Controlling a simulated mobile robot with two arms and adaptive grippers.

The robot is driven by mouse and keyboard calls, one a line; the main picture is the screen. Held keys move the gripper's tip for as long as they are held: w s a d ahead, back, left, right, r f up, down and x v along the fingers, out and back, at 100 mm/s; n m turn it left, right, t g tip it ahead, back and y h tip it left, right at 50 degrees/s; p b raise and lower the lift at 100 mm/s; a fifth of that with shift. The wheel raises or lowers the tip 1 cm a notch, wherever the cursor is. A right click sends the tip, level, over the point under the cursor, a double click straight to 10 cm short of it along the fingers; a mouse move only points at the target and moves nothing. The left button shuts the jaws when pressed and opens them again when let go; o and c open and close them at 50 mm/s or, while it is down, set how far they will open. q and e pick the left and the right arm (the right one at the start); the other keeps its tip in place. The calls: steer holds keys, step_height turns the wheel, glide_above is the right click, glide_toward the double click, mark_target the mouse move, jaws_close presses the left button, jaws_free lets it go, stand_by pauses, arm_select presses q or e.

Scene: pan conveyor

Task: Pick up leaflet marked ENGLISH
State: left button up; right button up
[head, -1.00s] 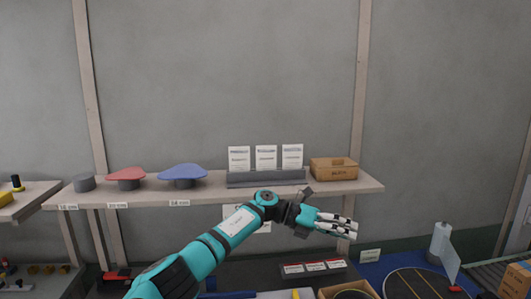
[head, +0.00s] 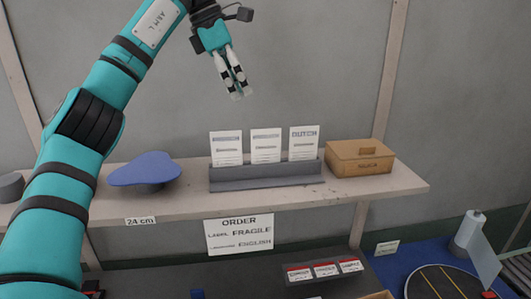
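Three white leaflets stand upright in a grey holder (head: 265,178) on the shelf: a left one (head: 226,148), a middle one (head: 266,145) and a right one (head: 304,143). The right heading seems to read DUTCH. The left and middle headings are too blurred to read, so I cannot tell which is marked ENGLISH. My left gripper (head: 241,97) is above the leaflets, between the left and middle ones in the picture, pointing down. Its fingers look slightly apart with nothing between them. My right gripper is not in view.
A brown box (head: 360,158) stands right of the holder. A blue pan-shaped piece (head: 145,169) is at its left. An order sign (head: 239,236) reading FRAGILE and ENGLISH hangs below the shelf (head: 400,184). Red-topped labels (head: 326,270) lie lower down.

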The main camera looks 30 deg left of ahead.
arm_select(q)
glide_above(266, 141)
steer(key=a, duration=0.3)
step_height(266, 141, down, 8)
steer(key=shift+s+d+f+p, duration=0.3)
steer(key=shift+d+f+p, duration=0.3)
steer(key=shift+p, duration=0.2)
steer(key=p+x, duration=0.1)
steer(key=x, duration=0.2)
steer(key=shift+d+f+p, duration=0.25)
steer(key=shift+d+p, duration=0.05)
steer(key=shift+w+f, duration=0.1)
steer(key=shift+f, duration=0.3)
steer(key=shift+d, duration=0.1)
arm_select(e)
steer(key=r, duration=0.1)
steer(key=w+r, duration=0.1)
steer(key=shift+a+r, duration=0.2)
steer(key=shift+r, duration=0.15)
arm_select(q)
steer(key=shift+c, duration=0.3)
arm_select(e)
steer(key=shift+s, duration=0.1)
arm_select(q)
jaws_close()
